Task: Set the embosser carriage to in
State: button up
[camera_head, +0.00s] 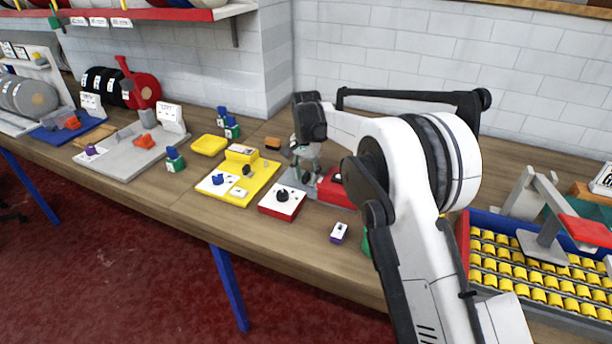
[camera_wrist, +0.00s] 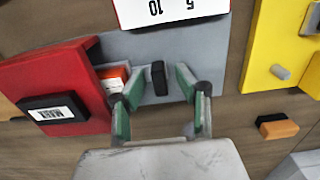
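A grey plate (camera_wrist: 215,50) carries a red block (camera_wrist: 55,95) at its left end in the wrist view. This looks like the embosser, but I cannot tell which part is the carriage. A small upright black peg (camera_wrist: 158,78) stands on the plate. My gripper (camera_wrist: 157,88) is open, its green-padded fingers on either side of the peg with visible gaps. An orange and white piece (camera_wrist: 115,78) sits beside the red block, partly behind the left finger. In the head view the red block (camera_head: 336,188) and grey plate (camera_head: 290,179) are partly hidden by my gripper (camera_head: 307,167) and arm.
A yellow fixture (camera_head: 240,185) stands to the left. An orange and black block (camera_wrist: 277,126) lies nearby.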

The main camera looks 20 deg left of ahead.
notch_tip(320, 180, up, 12)
dwell(0.5)
jog(key=shift+f, duration=0.1)
jog(key=o, duration=0.4)
jog(key=f+n, duration=0.4)
jog(key=n, duration=0.2)
jog(key=f+n+p, duration=0.1)
jog(key=f+n, duration=0.3)
jog(key=n, duration=0.2)
jog(key=f+n+p, duration=0.1)
jog(key=f+n, duration=0.3)
jog(key=n, duration=0.2)
jog(key=shift+a, duration=0.3)
grip_shut()
